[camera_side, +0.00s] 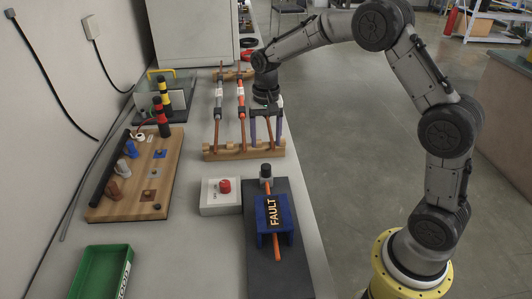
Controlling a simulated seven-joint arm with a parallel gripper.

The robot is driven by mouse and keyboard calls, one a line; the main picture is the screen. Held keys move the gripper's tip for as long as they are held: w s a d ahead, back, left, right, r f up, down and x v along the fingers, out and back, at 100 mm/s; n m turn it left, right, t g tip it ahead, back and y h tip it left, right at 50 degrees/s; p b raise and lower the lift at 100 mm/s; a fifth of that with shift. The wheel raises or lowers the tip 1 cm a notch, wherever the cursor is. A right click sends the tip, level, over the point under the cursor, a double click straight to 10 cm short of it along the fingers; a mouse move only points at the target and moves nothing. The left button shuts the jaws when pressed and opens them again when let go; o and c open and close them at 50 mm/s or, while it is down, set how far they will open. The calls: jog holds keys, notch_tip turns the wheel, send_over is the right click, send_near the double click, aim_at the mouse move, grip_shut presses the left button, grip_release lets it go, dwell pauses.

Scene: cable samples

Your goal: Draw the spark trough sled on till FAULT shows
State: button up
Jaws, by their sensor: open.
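The spark trough sled (264,238) is a blue block on a long dark base plate (262,277) at the front of the bench. My gripper (266,138) is open, pointing down over the wooden cable rack, well behind the sled. Its fingers appear to be on either side of a brownish cable in the rack; whether they touch it cannot be told.
A white box with a red button (224,186) stands left of the base plate. A wooden board with samples (128,207) and a green tray (83,273) lie further left. The bench's right edge is close.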

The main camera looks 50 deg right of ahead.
jog(key=shift+r, duration=1.55)
jog(key=s+a+r+n+t, duration=0.1)
jog(key=s+a+r+t, duration=0.1)
jog(key=s+r, duration=0.45)
jog(key=s+a+r+n+t, duration=0.1)
jog(key=s+a+r+t, duration=0.15)
jog(key=r, duration=0.65)
jog(key=s+r+n, duration=0.1)
jog(key=s+n, duration=0.1)
jog(key=s, duration=0.9)
jog(key=s+a+f+n+t, duration=0.1)
jog(key=s+f+n, duration=0.4)
jog(key=s, duration=0.4)
jog(key=shift+f, duration=0.85)
jog(key=shift+o, duration=0.3)
jog(key=shift+a, duration=0.1)
